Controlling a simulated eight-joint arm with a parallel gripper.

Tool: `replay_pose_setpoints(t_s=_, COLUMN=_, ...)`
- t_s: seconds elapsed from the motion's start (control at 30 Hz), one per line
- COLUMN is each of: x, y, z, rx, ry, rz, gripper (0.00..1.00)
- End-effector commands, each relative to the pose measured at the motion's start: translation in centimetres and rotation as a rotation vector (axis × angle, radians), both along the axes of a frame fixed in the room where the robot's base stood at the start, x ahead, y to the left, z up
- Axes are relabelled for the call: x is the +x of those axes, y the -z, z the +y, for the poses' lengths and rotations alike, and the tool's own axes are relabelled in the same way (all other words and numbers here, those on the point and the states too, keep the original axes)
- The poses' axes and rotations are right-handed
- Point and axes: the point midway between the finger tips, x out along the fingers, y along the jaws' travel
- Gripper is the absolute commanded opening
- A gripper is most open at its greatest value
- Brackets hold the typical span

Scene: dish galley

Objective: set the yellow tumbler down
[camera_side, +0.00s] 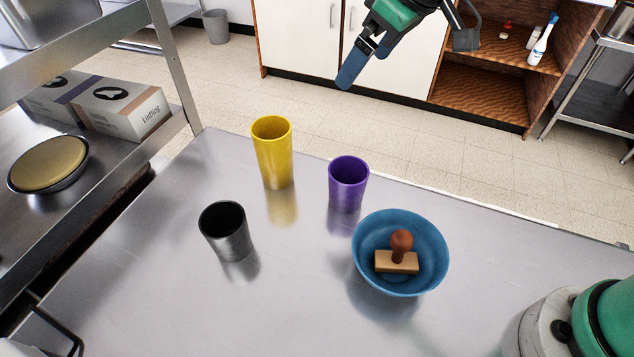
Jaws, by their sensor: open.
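The yellow tumbler (273,158) stands upright on the steel table (140,285), near its far edge. Nothing touches it. My gripper (408,62) is at the top of the picture, up and to the right of the tumbler and clear of it. The upper part of the gripper is cut off by the picture's top edge.
A purple tumbler (347,186) stands right of the yellow one, and a black tumbler (226,231) stands nearer. A blue bowl (437,245) holds a wooden stamp (397,260). A metal shelf with boxes (125,108) borders the left. The table's front left is bare.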

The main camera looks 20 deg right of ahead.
Motion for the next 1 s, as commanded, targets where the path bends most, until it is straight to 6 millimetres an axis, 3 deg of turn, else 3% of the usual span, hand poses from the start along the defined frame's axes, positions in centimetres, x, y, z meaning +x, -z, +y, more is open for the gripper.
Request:
replay_pose_setpoints(t_s=0.03, x=-1.3, y=0.3, z=-2.4, rx=0.007, ry=0.077, rz=-0.017, gripper=1.00)
replay_pose_setpoints(t_s=0.1, x=-3.0, y=1.0, z=-5.2, rx=0.018, ry=0.180, rz=-0.046, gripper=1.00)
replay_pose_setpoints(t_s=0.2, x=-5.4, y=2.4, z=-8.4, rx=0.034, ry=0.313, rz=-0.084, gripper=1.00)
replay_pose_setpoints(t_s=0.33, x=-7.9, y=4.4, z=-11.1, rx=0.048, ry=0.441, rz=-0.124, gripper=1.00)
replay_pose_setpoints(t_s=0.53, x=-9.4, y=5.9, z=-12.7, rx=0.058, ry=0.524, rz=-0.153, gripper=1.00)
replay_pose_setpoints(t_s=1.0, x=-9.5, y=6.0, z=-12.7, rx=0.058, ry=0.526, rz=-0.154, gripper=1.00)
